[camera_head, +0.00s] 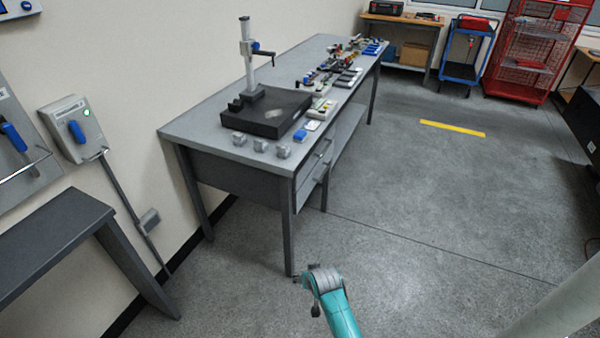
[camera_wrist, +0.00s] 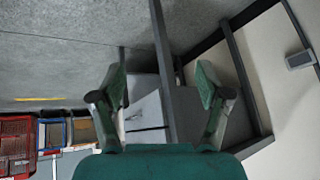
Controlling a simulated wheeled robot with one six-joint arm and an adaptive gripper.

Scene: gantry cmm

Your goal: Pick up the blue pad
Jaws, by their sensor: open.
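A small blue block (camera_head: 300,134), which may be the blue pad, lies on the grey workbench (camera_head: 200,126) beside the front right corner of the black plate. More small blue pieces (camera_head: 373,48) lie at the far end of the bench; I cannot tell which is the pad. My gripper (camera_wrist: 160,88) is open and empty, with its two green fingers apart. In the head view my arm reaches up from the bottom edge, low in front of the bench and well away from the blue block. The wrist view shows no blue pad.
A black plate (camera_head: 262,116) carries an upright measuring stand (camera_head: 247,60). Several grey cubes (camera_head: 260,145) sit on the bench's near edge. Many small parts crowd its right side. A dark side table (camera_head: 50,235) stands at left. The floor right of the bench is open.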

